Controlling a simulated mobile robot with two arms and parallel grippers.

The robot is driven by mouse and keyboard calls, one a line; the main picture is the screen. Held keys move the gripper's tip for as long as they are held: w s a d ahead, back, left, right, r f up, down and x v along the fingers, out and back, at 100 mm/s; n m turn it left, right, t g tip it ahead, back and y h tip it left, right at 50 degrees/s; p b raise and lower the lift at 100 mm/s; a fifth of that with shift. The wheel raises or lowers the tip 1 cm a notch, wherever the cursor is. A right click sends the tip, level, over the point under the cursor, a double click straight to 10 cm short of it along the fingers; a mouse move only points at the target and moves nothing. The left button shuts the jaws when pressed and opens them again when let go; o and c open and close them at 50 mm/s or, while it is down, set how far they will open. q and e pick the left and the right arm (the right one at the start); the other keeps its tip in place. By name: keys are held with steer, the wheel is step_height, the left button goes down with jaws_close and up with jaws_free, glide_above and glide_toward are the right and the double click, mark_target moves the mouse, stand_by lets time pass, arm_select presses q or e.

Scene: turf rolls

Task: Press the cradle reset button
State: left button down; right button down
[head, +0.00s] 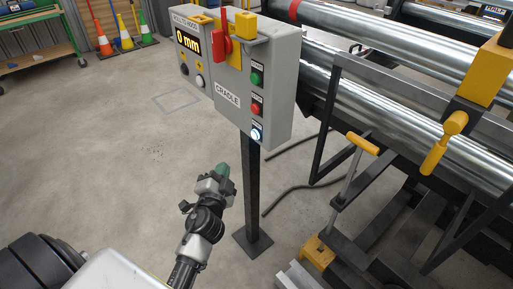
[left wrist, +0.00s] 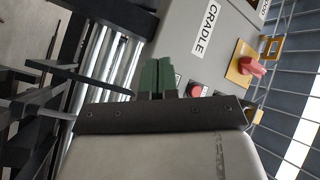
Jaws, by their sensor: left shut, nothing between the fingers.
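The grey cradle control box (head: 228,98) stands on a dark post and carries a column of buttons on its right-hand face. The lowest button, lit bluish white (head: 256,134), sits under a red button (head: 256,108) and a green button (head: 256,78). My left gripper (head: 222,170) is shut and empty, with green fingertips, below and left of the lit button and apart from the box. In the left wrist view the shut fingers (left wrist: 157,78) point toward the box, with the red button (left wrist: 194,90) just right of them. The lit button cannot be made out there. My right gripper is out of view.
A red switch on a yellow plate (head: 222,40) and a display reading 0 mm (head: 188,41) are on the box. Steel rollers (head: 370,95) and a frame with yellow handles (head: 362,144) stand at right. Open concrete floor (head: 100,160) lies at left.

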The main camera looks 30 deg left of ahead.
mark_target(255, 134)
arm_select(q)
steer(key=shift+t+y, duration=0.6)
steer(key=shift+y, duration=0.2)
steer(key=r, duration=0.3)
steer(key=s+a+r+b, duration=0.1)
steer(key=r, duration=0.1)
steer(key=shift+r, duration=0.2)
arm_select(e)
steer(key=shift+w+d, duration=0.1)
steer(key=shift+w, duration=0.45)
